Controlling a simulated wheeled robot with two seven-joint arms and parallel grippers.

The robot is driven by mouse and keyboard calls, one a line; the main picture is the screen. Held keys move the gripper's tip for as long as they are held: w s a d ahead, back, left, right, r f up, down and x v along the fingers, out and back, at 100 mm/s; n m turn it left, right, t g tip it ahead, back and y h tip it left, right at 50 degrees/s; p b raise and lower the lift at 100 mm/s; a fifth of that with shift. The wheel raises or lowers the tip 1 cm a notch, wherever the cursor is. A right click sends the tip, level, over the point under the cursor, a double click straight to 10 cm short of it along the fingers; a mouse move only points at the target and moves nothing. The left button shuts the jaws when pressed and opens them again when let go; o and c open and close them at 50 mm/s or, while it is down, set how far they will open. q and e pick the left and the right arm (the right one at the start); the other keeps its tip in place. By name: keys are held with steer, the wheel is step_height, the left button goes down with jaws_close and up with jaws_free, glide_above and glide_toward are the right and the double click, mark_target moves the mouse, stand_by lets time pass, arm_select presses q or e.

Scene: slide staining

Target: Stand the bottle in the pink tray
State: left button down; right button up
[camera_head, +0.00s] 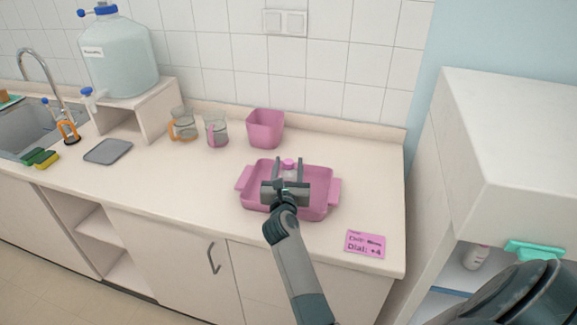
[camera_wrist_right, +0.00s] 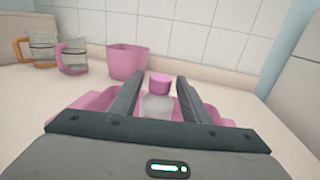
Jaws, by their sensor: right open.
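The pink tray (camera_head: 324,206) sits on the counter near its right end. A small clear bottle with a pink cap (camera_head: 289,164) stands upright in the tray. It also shows in the right wrist view as a bottle (camera_wrist_right: 158,105) between the two fingers. My right gripper (camera_head: 290,164) is open, with a finger on either side of the bottle and a visible gap to it in the wrist view. The bottle's lower part is hidden behind the gripper body. My left gripper does not show.
A pink bin (camera_head: 265,130) and two glass jugs, one with a pink handle (camera_head: 216,130) and one orange (camera_head: 183,125), stand behind the tray. A pink note (camera_head: 365,243) lies at the front right. A grey mat (camera_head: 108,151) lies left; the counter between is clear.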

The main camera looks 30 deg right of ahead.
steer(key=shift+r, duration=0.15)
steer(key=shift+s+a, duration=0.3)
steer(key=shift+s, duration=0.05)
steer(key=b+v, duration=0.1)
steer(key=v, duration=0.5)
steer(key=shift+s+a+b, duration=0.15)
steer(key=shift+s+b, duration=0.15)
steer(key=shift+b, duration=0.1)
